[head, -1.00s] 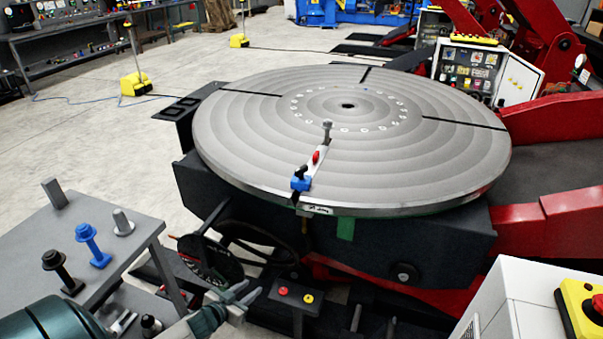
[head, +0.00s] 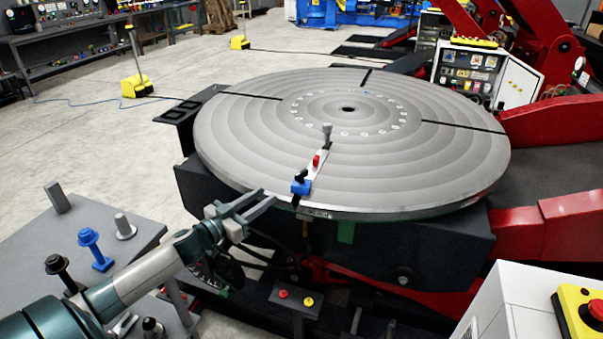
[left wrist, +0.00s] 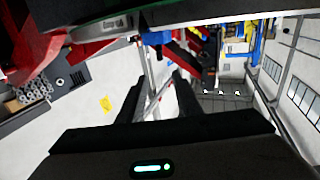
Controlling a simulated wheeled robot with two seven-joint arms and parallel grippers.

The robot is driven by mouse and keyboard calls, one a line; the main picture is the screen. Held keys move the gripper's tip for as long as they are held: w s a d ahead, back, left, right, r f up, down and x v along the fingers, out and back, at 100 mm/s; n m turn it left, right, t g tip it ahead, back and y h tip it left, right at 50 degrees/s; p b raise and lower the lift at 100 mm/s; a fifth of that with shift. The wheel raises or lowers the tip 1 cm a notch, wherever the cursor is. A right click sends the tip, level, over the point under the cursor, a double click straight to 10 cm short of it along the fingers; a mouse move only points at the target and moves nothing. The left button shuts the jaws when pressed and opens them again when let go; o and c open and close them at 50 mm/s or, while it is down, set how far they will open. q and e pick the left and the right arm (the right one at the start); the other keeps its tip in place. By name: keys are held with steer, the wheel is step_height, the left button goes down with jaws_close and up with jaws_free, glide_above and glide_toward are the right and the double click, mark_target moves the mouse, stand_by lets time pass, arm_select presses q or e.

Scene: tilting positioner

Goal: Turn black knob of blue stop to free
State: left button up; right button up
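The blue stop (head: 301,187) sits at the near rim of the round grey table (head: 400,165), at the end of a flat bar. Its black knob (head: 299,176) stands on top of the blue block. A red piece (head: 316,160) and an upright grey post (head: 327,131) are farther along the bar. My left gripper (head: 268,197) is open and empty, just left of the stop and apart from it. In the left wrist view, blue (left wrist: 155,38) shows at the table edge beyond my spread fingers (left wrist: 158,90). The knob is not clear there. My right gripper is out of view.
A side bench (head: 140,233) at the left holds blue, black and grey bolts. A pedestal with red and yellow buttons (head: 295,310) stands below the table. A white cabinet (head: 495,290) is at the lower right. Space above the table is clear.

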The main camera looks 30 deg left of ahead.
mark_target(296, 176)
arm_select(q)
steer(key=w+p, duration=0.1)
steer(key=w, duration=0.4)
steer(key=w+d+p, duration=0.1)
steer(key=w, duration=0.4)
steer(key=w+d+p, duration=0.1)
steer(key=w, duration=0.4)
steer(key=shift+w+p, duration=0.3)
steer(key=shift+w, duration=0.1)
steer(key=shift+w+d, duration=0.2)
steer(key=shift+w, duration=0.5)
steer(key=shift+c, duration=0.7)
jaws_close()
